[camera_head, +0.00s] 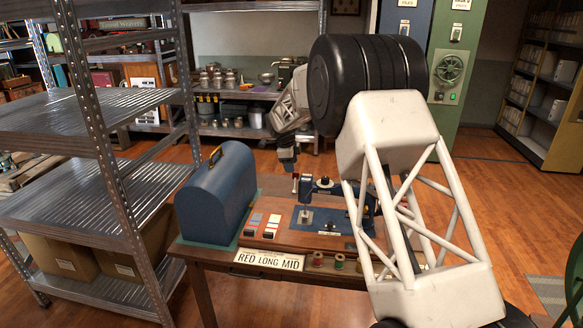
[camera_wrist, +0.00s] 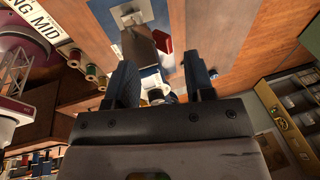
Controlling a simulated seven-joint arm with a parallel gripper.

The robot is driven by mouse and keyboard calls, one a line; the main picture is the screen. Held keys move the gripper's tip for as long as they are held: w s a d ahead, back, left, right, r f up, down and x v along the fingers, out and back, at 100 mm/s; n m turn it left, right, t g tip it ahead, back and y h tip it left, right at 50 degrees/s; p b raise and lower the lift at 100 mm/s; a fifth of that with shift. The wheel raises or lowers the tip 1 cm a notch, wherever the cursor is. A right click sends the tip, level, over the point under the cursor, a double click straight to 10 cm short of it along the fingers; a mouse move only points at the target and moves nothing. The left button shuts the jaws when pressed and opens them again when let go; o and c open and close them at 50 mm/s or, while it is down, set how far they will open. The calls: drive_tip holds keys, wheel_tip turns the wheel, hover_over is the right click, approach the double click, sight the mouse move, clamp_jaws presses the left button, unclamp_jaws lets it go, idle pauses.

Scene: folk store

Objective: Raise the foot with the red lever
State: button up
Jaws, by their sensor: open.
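A blue sewing machine (camera_head: 325,188) stands on a wooden table (camera_head: 200,290), partly hidden behind my arm. Its foot is too small to make out in the head view. In the wrist view a red tab, seemingly the red lever (camera_wrist: 165,38), shows beyond my fingertips, beside a grey metal part. My gripper (camera_wrist: 158,80) is open, with a gap between its two dark fingers. Pale and metallic parts show between and below the fingers; I cannot tell whether they touch. In the head view my gripper (camera_head: 287,158) hangs just above the machine's left end.
A blue domed case (camera_head: 216,195) stands left of the machine, with colored swatches (camera_head: 264,225) between. A "RED LONG MID" sign (camera_head: 268,260) and thread spools (camera_head: 318,258) line the front edge. A metal shelf (camera_head: 70,200) stands at left.

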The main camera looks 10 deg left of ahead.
drive_tip(key=shift+v, duration=1.6)
drive_tip(key=s+d+r+n, duration=0.4)
drive_tip(key=s+d+r, duration=0.5)
drive_tip(key=s+d, duration=0.45)
drive_tip(key=s+d+r+n, duration=0.5)
drive_tip(key=s+d+r, duration=0.3)
drive_tip(key=s+d, duration=0.55)
drive_tip(key=s+d+f+n, duration=0.2)
drive_tip(key=s+d+n, duration=0.1)
drive_tip(key=s, duration=1)
drive_tip(key=s+d+f+n+y, duration=0.1)
drive_tip(key=s+d+f+n, duration=0.1)
drive_tip(key=s, duration=1.1)
drive_tip(key=s+d+f+n, duration=0.2)
drive_tip(key=s+d+n, duration=0.2)
drive_tip(key=s, duration=0.9)
drive_tip(key=shift+d+f, duration=0.15)
drive_tip(key=shift+d, duration=0.4)
